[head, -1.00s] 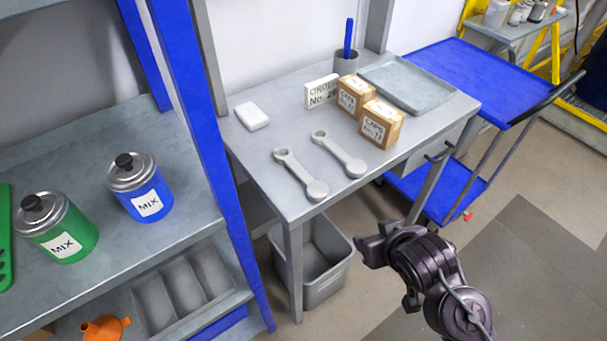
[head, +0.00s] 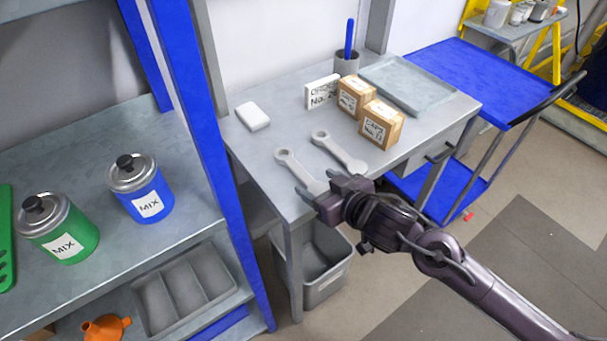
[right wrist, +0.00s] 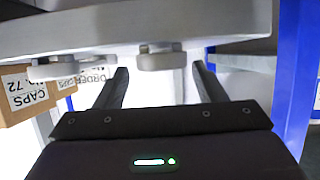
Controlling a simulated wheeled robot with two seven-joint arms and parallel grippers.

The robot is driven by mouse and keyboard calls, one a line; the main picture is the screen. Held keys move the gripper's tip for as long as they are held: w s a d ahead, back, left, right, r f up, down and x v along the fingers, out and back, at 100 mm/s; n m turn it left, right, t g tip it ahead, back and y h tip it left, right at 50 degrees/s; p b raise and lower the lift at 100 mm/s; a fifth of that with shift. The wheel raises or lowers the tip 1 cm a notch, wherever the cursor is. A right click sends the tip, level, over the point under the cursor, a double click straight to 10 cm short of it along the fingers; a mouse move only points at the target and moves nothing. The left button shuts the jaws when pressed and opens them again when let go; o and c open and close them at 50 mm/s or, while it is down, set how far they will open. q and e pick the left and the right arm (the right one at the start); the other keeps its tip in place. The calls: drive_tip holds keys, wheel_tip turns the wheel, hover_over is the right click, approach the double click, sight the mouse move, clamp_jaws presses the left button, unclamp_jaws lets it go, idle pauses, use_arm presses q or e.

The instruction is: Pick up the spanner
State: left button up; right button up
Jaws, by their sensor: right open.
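Two grey spanners lie on the grey table. The left spanner (head: 296,167) has its ring end showing, and its near end is hidden behind my right gripper in the head view. My right gripper (head: 318,187) is open at the table's front edge, by the near end of the left spanner. In the right wrist view, which is upside down, the left spanner (right wrist: 162,60) shows between the two spread fingers (right wrist: 160,86), apart from both. The right spanner (right wrist: 60,68) is outside them. My left gripper is out of view.
On the table (head: 252,148) are a white block (head: 252,116), two carton boxes (head: 381,124), an order sign (head: 321,92), a pen cup (head: 346,63) and a tray (head: 410,82). A blue shelf post (head: 205,140) stands left. A bin (head: 325,265) is below.

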sight(311, 183)
drive_tip(key=x, duration=0.3)
drive_tip(key=shift+w+a+f, duration=0.1)
drive_tip(key=shift+w+a, duration=0.05)
drive_tip(key=shift+a, duration=0.2)
drive_tip(key=shift+f, duration=0.1)
clamp_jaws()
